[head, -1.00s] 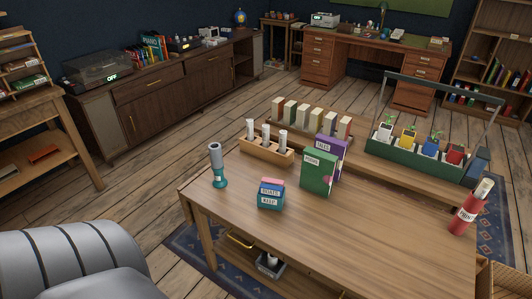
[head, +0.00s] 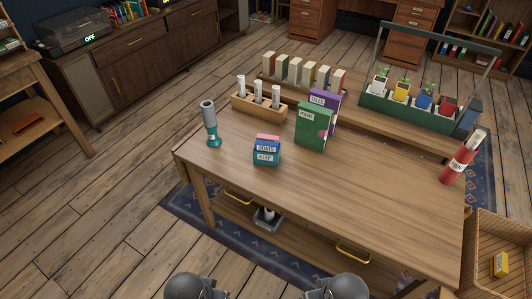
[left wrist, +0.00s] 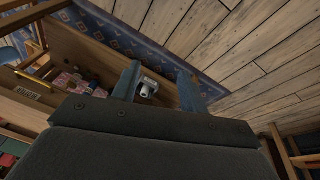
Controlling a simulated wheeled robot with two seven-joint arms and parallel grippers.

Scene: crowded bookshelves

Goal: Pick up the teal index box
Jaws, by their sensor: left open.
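A teal box (head: 266,158) labelled KEEP stands upright on the near tabletop, left of centre in the head view. A blue part labelled BOATS (head: 266,147) and a pink top (head: 268,137) show directly above it; whether these are separate stacked boxes I cannot tell. My left gripper (left wrist: 158,75) shows in the left wrist view with its two fingers apart and nothing held between them. That view looks down past the table, and the teal box cannot be made out in it. Neither gripper shows in the head view.
A teal-and-grey cylinder (head: 210,124) stands left of the box. A green box (head: 311,128), a purple box (head: 328,102) and a wooden tube rack (head: 258,111) stand behind. A red cylinder (head: 457,164) is at the right. The tabletop's front middle is clear.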

